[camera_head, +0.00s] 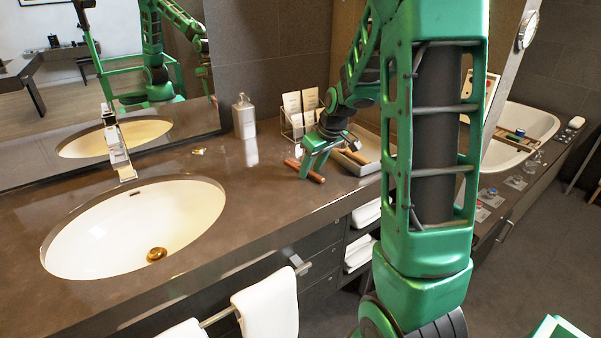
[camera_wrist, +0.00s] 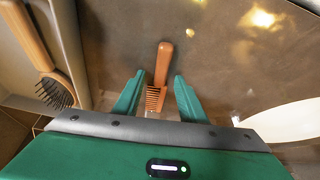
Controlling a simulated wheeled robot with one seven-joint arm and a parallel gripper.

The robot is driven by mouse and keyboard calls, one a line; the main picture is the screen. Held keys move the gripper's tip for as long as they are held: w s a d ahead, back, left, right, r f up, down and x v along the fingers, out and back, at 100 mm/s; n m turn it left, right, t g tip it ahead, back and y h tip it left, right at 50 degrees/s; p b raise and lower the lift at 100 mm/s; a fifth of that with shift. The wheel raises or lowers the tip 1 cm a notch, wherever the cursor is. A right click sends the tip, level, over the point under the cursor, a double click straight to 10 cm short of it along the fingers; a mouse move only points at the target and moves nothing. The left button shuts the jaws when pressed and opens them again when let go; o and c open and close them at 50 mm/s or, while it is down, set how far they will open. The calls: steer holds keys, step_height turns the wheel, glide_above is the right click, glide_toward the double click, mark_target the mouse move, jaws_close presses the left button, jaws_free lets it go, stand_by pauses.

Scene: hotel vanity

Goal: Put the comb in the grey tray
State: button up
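The comb (camera_wrist: 162,62) is reddish-brown with a row of teeth, and it lies on the brown counter. It also shows in the head view (camera_head: 314,177), partly hidden by my gripper. My gripper (camera_head: 306,170) is low over the comb, fingers pointing down. In the wrist view my gripper (camera_wrist: 160,77) is open, with its two green fingers on either side of the comb and a small gap at each side. The grey tray (camera_head: 370,166) is just right of my gripper in the head view. Its rim shows at the left of the wrist view (camera_wrist: 70,40).
A wooden hairbrush (camera_wrist: 30,42) lies in the tray. A holder with cards (camera_head: 297,115) and a soap dispenser (camera_head: 244,117) stand behind, near the mirror. The sink (camera_head: 130,225) and tap (camera_head: 117,150) are at left. The counter between sink and comb is mostly clear.

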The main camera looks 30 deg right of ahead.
jaws_close()
steer(key=shift+r, duration=0.1)
